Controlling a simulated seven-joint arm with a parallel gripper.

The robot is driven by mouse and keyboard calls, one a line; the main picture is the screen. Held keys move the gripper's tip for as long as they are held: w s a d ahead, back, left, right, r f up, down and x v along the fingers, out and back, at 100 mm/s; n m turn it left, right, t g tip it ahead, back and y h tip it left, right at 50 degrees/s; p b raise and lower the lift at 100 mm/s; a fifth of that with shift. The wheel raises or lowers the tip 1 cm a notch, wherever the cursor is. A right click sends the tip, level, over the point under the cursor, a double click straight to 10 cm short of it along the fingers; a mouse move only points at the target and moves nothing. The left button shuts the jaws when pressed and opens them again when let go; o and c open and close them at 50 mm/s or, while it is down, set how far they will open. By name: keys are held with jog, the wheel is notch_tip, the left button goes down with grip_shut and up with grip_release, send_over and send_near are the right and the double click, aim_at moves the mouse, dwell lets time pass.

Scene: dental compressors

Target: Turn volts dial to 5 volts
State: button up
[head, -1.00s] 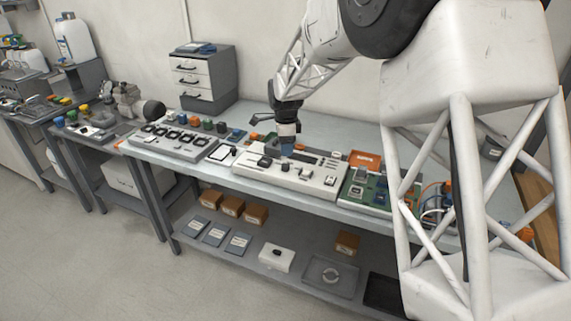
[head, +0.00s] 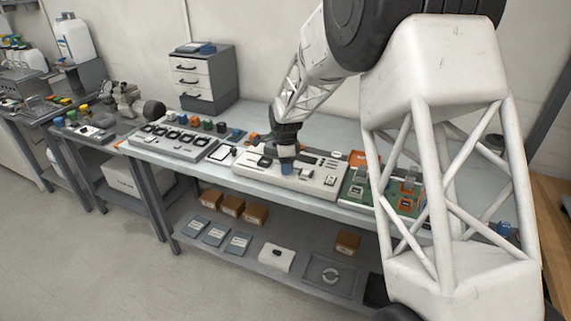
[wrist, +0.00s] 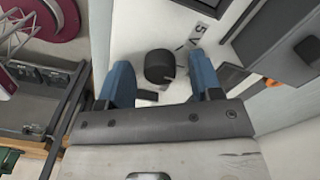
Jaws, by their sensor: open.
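A black round dial (wrist: 160,66) stands on the white panel (wrist: 135,35) in the wrist view. A printed label reading "5V" (wrist: 196,36) lies beside it, toward the upper right. My gripper (wrist: 161,64) is open, with one blue finger on each side of the dial and a visible gap on both sides. In the head view my gripper (head: 287,168) is low over the middle of the white panel (head: 322,188), and it hides the dial. The dial's pointer mark cannot be made out.
A dark box-like part (wrist: 290,45) rises right of the fingers in the wrist view. In the head view, a green circuit board (head: 400,200) lies right of the panel and a grey unit with several black dials (head: 175,137) lies left. A drawer cabinet (head: 203,75) stands behind.

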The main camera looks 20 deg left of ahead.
jog(key=c, duration=0.9)
jog(key=shift+n, duration=0.3)
jog(key=n, duration=0.5)
jog(key=shift+n, duration=0.3)
jog(key=n, duration=0.5)
jog(key=shift+n, duration=0.4)
jog(key=o, duration=0.9)
